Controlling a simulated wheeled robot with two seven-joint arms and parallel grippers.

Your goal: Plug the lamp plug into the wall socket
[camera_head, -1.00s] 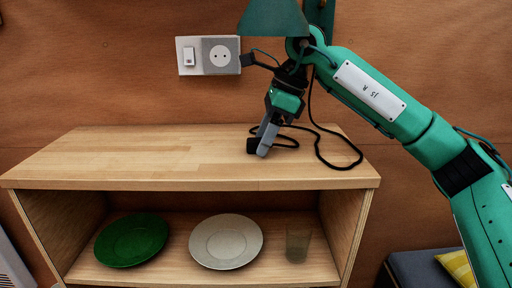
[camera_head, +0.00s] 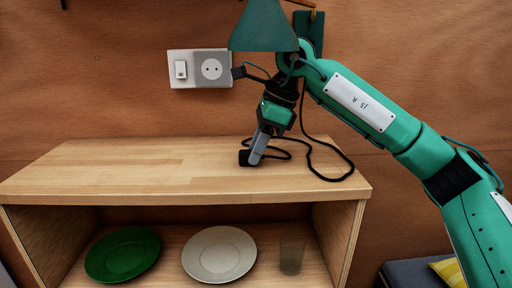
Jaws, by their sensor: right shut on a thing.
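The lamp has a dark green shade (camera_head: 263,28) and hangs on the wall, partly in front of my right arm. Its black cord (camera_head: 333,178) loops over the wooden shelf top. The black plug (camera_head: 244,158) is at the tips of my right gripper (camera_head: 254,154), low over or on the shelf top; I cannot tell if it touches. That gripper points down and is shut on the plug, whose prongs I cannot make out. The wall socket (camera_head: 212,69) is round, in a grey plate, above and left of the gripper. My left gripper is not in view.
The shelf top (camera_head: 120,165) is clear on the left. Below it stand a green plate (camera_head: 122,254), a white plate (camera_head: 219,254) and a glass (camera_head: 291,252). A light switch (camera_head: 181,69) is left of the socket. A yellow cushion (camera_head: 449,271) lies at lower right.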

